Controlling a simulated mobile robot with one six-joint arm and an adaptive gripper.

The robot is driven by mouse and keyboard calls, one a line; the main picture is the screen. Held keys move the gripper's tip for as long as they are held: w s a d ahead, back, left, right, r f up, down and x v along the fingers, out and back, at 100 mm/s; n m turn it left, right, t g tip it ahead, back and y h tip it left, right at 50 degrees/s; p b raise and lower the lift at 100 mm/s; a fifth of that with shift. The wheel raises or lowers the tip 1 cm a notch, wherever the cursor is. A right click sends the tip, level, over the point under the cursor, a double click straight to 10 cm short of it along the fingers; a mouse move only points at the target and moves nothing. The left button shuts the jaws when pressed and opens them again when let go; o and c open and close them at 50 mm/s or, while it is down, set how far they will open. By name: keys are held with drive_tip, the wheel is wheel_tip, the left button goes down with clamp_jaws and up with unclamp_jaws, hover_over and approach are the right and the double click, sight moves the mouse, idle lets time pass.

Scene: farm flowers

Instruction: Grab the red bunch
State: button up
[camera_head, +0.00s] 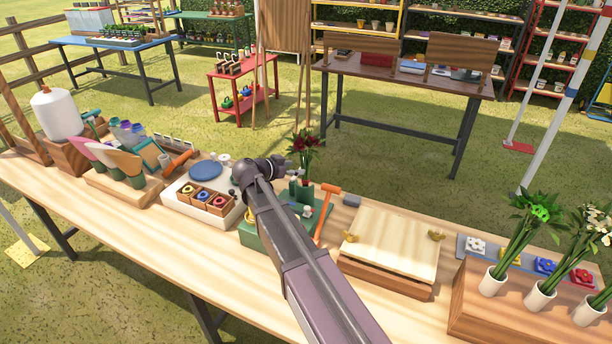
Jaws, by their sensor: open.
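The red bunch (304,150) has dark red blooms over green leaves. It stands upright near the back edge of the wooden table, at a dark green holder (300,190). My gripper (294,170) is at the end of my arm, just left of the bunch's stems and below its blooms. It is open and small in view. I cannot tell whether a fingertip touches the stems. My arm hides part of the green holder and the table in front of it.
An orange-handled hammer (325,212) leans just right of the bunch. A pale wooden board (391,242) lies farther right, then a wooden stand (470,312) with white flower pots. A tray of colored rolls (202,201) sits left of my arm.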

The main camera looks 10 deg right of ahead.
sight(303, 167)
drive_tip(key=shift+b+x, duration=0.95)
drive_tip(key=shift+x, duration=1.6)
drive_tip(key=shift+s+d, duration=0.1)
clamp_jaws()
